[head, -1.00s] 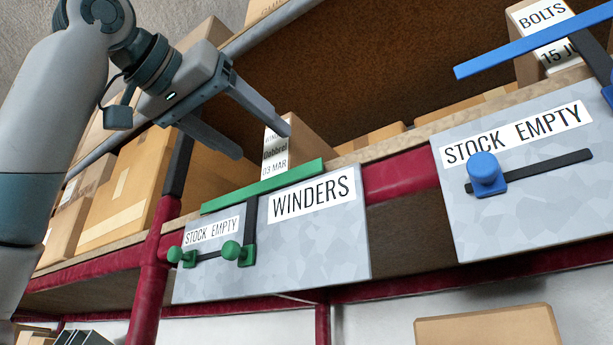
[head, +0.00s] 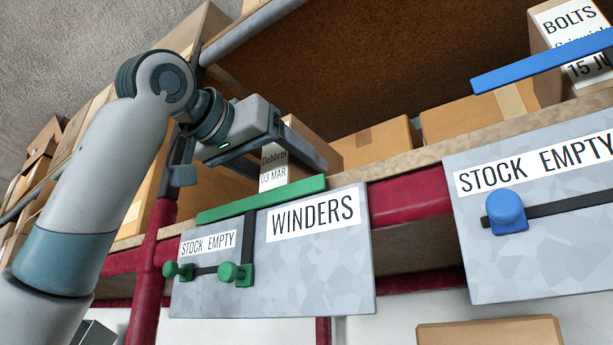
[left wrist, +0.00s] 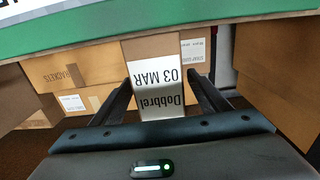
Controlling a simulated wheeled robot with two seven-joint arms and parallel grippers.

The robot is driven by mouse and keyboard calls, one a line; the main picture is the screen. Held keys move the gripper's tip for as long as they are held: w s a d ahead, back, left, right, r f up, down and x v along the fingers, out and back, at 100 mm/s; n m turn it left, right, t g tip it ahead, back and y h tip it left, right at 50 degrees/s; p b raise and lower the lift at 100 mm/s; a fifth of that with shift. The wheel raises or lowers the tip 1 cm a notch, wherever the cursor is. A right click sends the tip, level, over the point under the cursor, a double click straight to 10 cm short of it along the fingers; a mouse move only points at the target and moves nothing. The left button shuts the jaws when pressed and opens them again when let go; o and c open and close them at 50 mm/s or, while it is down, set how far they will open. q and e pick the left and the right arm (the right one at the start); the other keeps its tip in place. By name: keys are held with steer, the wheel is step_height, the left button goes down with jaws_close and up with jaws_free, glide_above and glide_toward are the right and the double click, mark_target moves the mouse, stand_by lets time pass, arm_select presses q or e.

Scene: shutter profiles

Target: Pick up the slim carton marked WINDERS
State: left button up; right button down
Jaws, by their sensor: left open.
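The slim carton (head: 274,172) stands upright on the shelf behind the green bar (head: 262,199), above the panel marked WINDERS (head: 313,215). Its white label shows "Dobbrel" and "03 MAR"; the top of the label is hidden by my gripper. My left gripper (head: 291,169) is open at the carton, with one finger crossing in front of its upper part. In the left wrist view the carton (left wrist: 155,75) stands between the two spread fingers (left wrist: 160,92), its label upside down, with small gaps seeming to remain at the sides. My right gripper is not in view.
Brown cartons (head: 375,143) stand deeper on the shelf. A BOLTS carton (head: 572,45) stands at the right behind a blue bar (head: 545,62). A grey panel with a blue knob (head: 505,208) hangs there. Green knobs (head: 236,273) stick out from the WINDERS panel. A grey rail (head: 245,30) runs above.

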arm_select(q)
steer(key=shift+w+d+p, duration=0.15)
steer(key=shift+w+p, duration=0.05)
steer(key=shift+p, duration=0.1)
steer(key=shift+p+x, duration=1.05)
steer(key=shift+p, duration=0.1)
steer(key=shift+p+x, duration=0.6)
steer(key=shift+x, duration=0.3)
steer(key=shift+w+d+f, duration=0.25)
steer(key=shift+w+d, duration=0.05)
steer(key=shift+w, duration=0.05)
steer(key=c, duration=1.2)
steer(key=shift+c, duration=1.4)
